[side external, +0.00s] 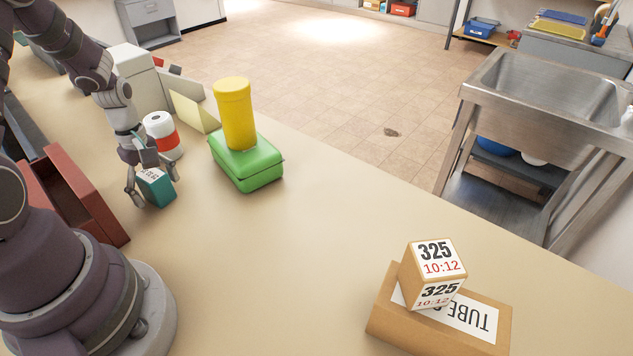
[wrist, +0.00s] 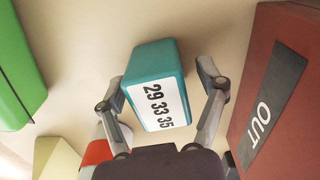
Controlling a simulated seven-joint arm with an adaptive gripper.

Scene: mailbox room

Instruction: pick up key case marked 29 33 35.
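The teal key case (side external: 154,188) has a white label and is at the left of the side view, below my gripper (side external: 152,178). In the wrist view the key case (wrist: 153,63) shows its label reading 29 33 35. My gripper (wrist: 161,78) is open, with one finger on each side of the case. A clear gap shows between the case and the right finger. The left finger is close to the case, and I cannot tell if it touches. The case appears to rest on the table; its underside is hidden.
A red-brown tray (side external: 75,185) marked OUT (wrist: 268,105) stands close beside the case. A green box (side external: 247,165) with a yellow canister (side external: 236,112) and a red-and-white roll (side external: 162,135) are nearby. The table's middle (side external: 290,250) is clear.

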